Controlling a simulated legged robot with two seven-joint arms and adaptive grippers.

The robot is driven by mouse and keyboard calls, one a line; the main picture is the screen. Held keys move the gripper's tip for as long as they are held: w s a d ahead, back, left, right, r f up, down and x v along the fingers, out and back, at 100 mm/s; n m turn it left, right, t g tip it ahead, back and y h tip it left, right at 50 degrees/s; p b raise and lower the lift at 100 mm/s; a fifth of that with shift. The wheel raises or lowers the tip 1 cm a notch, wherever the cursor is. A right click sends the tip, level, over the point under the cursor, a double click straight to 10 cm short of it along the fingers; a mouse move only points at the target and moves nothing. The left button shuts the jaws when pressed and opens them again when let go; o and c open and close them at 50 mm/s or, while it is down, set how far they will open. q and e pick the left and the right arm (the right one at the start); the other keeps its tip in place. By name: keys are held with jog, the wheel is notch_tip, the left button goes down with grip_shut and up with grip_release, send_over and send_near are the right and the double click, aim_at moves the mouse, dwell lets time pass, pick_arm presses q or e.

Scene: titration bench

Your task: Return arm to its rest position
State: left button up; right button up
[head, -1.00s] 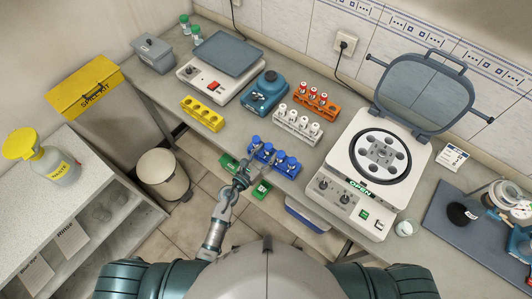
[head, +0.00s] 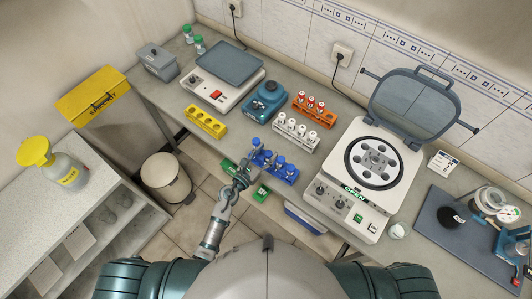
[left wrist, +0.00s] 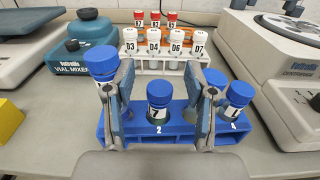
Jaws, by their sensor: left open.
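My left gripper (head: 247,165) is open at the left part of the blue rack (head: 290,177). In the left wrist view, its two fingers (left wrist: 162,80) stand apart on either side of a blue-capped vial labelled 7 (left wrist: 158,95), which sits upright in the rack at the mark 2. Its left finger overlaps another blue-capped vial (left wrist: 100,62), which shows higher at the rack's left end; I cannot tell whether they touch. More blue-capped vials (left wrist: 238,95) stand at the right, one partly hidden by the right finger. My right gripper is not in view.
Behind stand a white rack (head: 296,131) of white-capped vials and an orange rack (head: 328,121) of red-capped vials. A blue vial mixer (head: 264,98) is at back left, with a yellow rack (head: 206,121). The open centrifuge (head: 345,205) is at right. A bin (head: 167,178) stands below left.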

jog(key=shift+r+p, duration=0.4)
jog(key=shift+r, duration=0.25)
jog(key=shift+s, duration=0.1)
